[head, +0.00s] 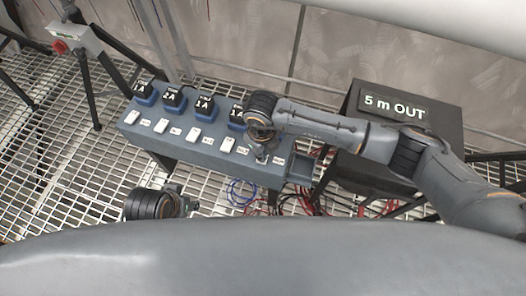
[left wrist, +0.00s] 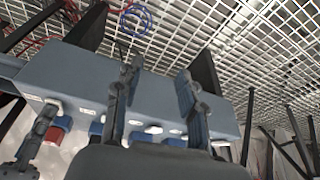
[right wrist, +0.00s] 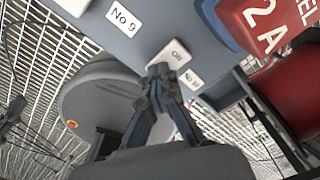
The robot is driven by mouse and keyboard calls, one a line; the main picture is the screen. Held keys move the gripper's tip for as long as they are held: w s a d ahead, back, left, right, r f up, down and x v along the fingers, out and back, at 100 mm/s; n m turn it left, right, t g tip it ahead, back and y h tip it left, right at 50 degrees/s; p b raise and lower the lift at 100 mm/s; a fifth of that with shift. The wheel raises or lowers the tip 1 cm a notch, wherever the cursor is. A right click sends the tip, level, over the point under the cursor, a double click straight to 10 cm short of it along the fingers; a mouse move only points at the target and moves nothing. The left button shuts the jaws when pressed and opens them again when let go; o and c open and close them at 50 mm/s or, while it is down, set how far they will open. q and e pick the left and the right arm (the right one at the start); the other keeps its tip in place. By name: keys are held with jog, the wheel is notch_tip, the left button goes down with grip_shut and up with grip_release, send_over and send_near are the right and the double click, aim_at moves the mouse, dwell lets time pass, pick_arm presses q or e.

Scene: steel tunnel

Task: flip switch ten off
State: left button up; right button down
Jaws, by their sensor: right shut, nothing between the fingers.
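The switch panel (head: 200,148) is a long blue-grey box with a row of white rocker switches and labels. In the right wrist view a white switch (right wrist: 172,52) with lettering like "Off" sits between the label No.9 (right wrist: 123,18) and a smaller label (right wrist: 193,79) that seems to read No.10. My right gripper (right wrist: 160,76) is shut and empty, its fingertips at the lower edge of this switch; I cannot tell if they touch. In the head view it hides part of the panel's right end. My left gripper (left wrist: 158,72) is open and empty, in front of the panel.
Blue boxes with black displays (head: 174,99) stand along the panel's back edge. A red block marked 2A (right wrist: 268,22) shows at the right wrist view's top right. A black box with a "5 m OUT" sign (head: 394,106) stands right.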

jog(key=shift+r+p, duration=0.65)
jog(key=shift+r, duration=0.05)
jog(key=shift+r+p, duration=0.75)
jog(key=shift+r, duration=0.25)
jog(key=shift+r+p, duration=0.7)
jog(key=shift+r, duration=0.2)
jog(key=shift+r+p, duration=0.6)
jog(key=shift+r, duration=0.25)
pick_arm(q)
jog(key=s+f+g, duration=0.1)
jog(key=s+f, duration=0.3)
jog(key=f, duration=1.3)
jog(key=shift+a+f, duration=0.2)
jog(key=shift+f, duration=0.15)
